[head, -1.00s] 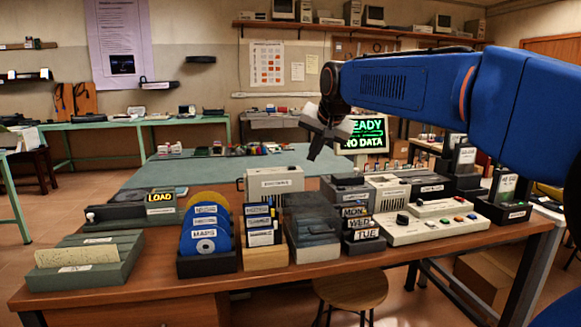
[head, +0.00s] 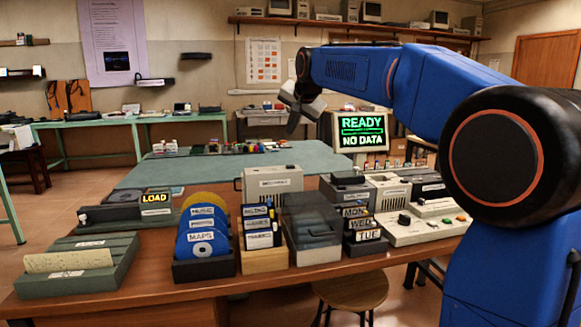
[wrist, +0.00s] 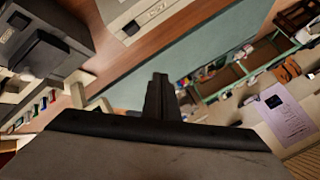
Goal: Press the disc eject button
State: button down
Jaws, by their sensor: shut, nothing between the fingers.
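My gripper (head: 292,124) is shut and empty, held in the air above the back of the desk, left of the screen. It also shows in the wrist view (wrist: 159,85), with its fingers together and touching nothing. A dark disc unit (head: 116,212) with a lit "LOAD" sign (head: 157,197) sits at the left of the desk, well to the left of and below my gripper. A small pale knob or button (head: 83,217) shows at its left front. I cannot tell whether this is the disc eject button; no eject label is readable.
Blue discs (head: 203,242) stand in a dark rack, beside a wooden card holder (head: 264,261) and a clear-lidded box (head: 311,228). A control panel (head: 425,231) with coloured buttons is at the right. A screen (head: 360,131) reads "READY NO DATA". The air above the left side is free.

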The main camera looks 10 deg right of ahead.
jog(key=shift+f, duration=4.4)
jog(key=shift+f, duration=0.15)
jog(key=shift+f, duration=0.25)
jog(key=shift+f, duration=0.4)
jog(key=shift+r, duration=0.8)
jog(key=shift+r, duration=0.1)
jog(key=shift+r, duration=2.4)
